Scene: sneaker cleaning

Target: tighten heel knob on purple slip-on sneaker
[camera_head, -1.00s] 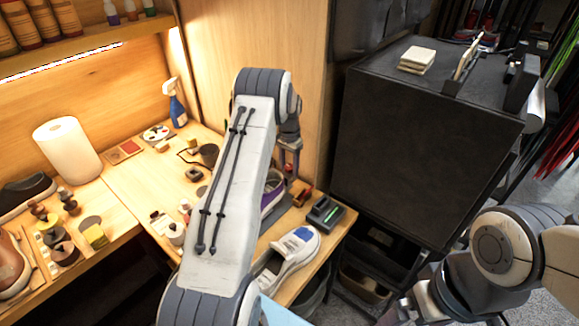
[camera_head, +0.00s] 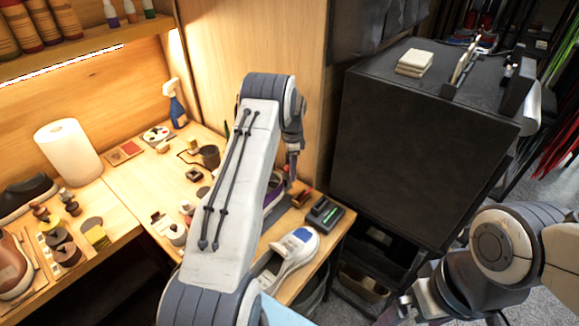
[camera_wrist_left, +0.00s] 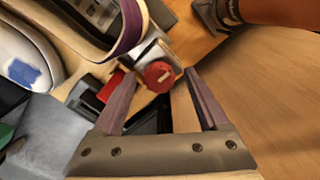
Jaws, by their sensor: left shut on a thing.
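The purple slip-on sneaker (camera_head: 273,189) is on the right end of the workbench, mostly hidden behind my left arm. In the left wrist view its pale upper with a purple band (camera_wrist_left: 131,28) shows at the top. A round red knob (camera_wrist_left: 158,75) with a pale mark sits on a light mount at the sneaker's end. My left gripper (camera_head: 291,172) is over that end, pointing down. In the wrist view the left gripper's fingers (camera_wrist_left: 160,82) are on either side of the red knob, shut on it.
A white sneaker with a blue patch (camera_head: 299,245) lies close in front. A dark device with a green light (camera_head: 324,213) stands to the right near the bench edge. A dark cabinet (camera_head: 425,150) rises beyond. A paper towel roll (camera_head: 68,151) and small jars fill the left.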

